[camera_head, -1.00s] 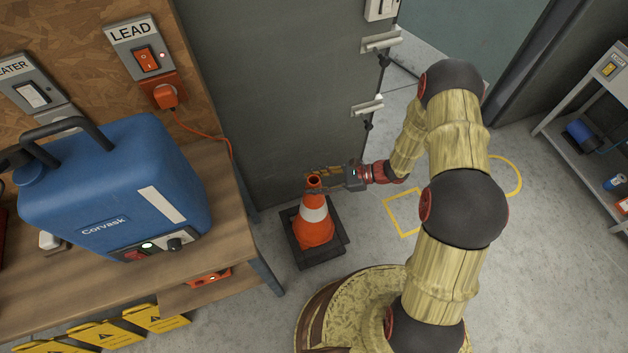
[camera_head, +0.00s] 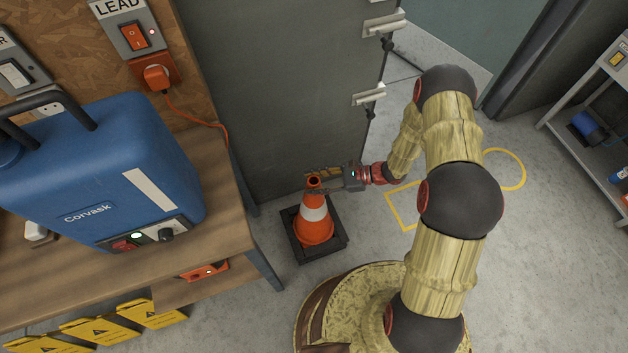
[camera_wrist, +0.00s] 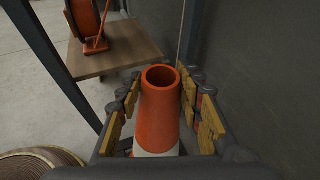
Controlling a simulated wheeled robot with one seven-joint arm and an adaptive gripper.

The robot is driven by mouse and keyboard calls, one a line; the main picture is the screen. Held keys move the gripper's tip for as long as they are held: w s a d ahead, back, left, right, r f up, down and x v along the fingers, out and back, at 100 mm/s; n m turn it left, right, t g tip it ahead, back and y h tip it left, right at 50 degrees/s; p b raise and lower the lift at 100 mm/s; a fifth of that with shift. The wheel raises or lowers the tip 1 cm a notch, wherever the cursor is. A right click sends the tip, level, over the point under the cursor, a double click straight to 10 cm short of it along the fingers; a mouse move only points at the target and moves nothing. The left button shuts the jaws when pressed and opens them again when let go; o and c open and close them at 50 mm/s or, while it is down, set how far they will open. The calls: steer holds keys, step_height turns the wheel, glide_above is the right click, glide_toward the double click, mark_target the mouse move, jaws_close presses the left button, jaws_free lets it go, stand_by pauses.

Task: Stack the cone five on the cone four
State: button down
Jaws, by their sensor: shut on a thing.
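One orange cone (camera_head: 315,228) with a white band and a dark square base shows on the floor by the grey wall, upright. My gripper (camera_head: 318,176) reaches in from the right and is shut around its top. In the wrist view the cone's orange tip (camera_wrist: 160,105) with its open hole sits between the yellow-padded fingers of my gripper (camera_wrist: 162,112). I cannot tell whether the base rests on the floor or on another cone. No number is readable on the cone, and no second cone is distinct.
A wooden bench (camera_head: 215,205) with a blue tank (camera_head: 95,175) stands at left, close to the cone. A grey wall panel (camera_head: 285,90) is right behind the cone. Yellow floor markings (camera_head: 405,208) lie to the right on clear floor. A grey shelf (camera_head: 575,140) stands at far right.

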step_height(320, 180, down, 9)
steer(key=shift+f, duration=0.15)
stand_by(0.9)
steer(key=c, duration=1.1)
jaws_free()
steer(key=shift+f, duration=0.1)
steer(key=v, duration=1.2)
steer(key=shift+w, duration=0.1)
